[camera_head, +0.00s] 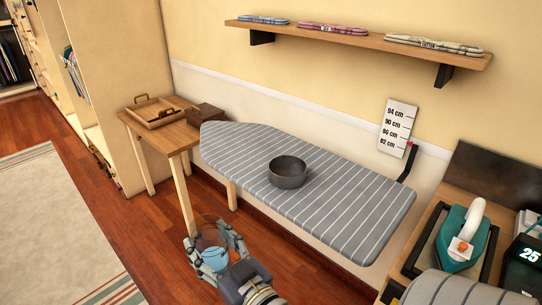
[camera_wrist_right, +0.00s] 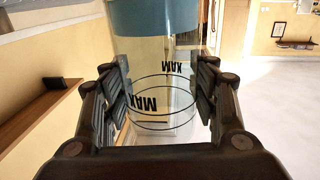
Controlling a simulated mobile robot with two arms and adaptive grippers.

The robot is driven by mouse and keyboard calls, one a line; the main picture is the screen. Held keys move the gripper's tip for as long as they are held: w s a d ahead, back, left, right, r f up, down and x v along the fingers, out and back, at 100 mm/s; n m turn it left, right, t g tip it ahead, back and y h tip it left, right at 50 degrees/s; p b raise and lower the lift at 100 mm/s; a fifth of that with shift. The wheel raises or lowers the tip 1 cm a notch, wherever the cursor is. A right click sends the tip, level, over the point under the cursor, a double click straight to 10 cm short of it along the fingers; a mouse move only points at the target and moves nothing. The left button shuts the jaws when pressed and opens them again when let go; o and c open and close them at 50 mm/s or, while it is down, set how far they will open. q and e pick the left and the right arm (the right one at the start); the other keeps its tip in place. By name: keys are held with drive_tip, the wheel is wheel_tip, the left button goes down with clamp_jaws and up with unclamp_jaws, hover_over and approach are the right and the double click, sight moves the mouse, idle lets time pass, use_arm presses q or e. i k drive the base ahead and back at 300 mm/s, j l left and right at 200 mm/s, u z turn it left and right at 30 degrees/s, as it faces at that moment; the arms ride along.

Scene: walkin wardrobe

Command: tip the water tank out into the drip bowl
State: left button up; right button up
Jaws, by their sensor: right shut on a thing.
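The water tank (camera_wrist_right: 155,75) is a clear cylinder with a blue end and MAX marks. My right gripper (camera_head: 213,243) is shut on it, with fingers on both sides in the right wrist view. In the head view the tank's blue end (camera_head: 215,259) shows between the fingers, low over the floor in front of the ironing board. I cannot tell how much water is inside. The drip bowl, a dark grey round bowl (camera_head: 288,172), sits upright on the striped ironing board (camera_head: 340,205), apart from the gripper, up and right of it. My left gripper is not in view.
A green iron (camera_head: 461,236) stands at the right in a dark-framed rest. A small wooden table (camera_head: 172,137) with a tray (camera_head: 158,111) and a box (camera_head: 205,117) stands left of the board. A height scale (camera_head: 397,127) is on the wall. Open floor lies left.

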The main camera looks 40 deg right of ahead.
sight(287, 172)
drive_tip(key=i+j+z, duration=0.1)
drive_tip(key=i+z, duration=0.15)
drive_tip(key=i, duration=0.55)
drive_tip(key=z, duration=1)
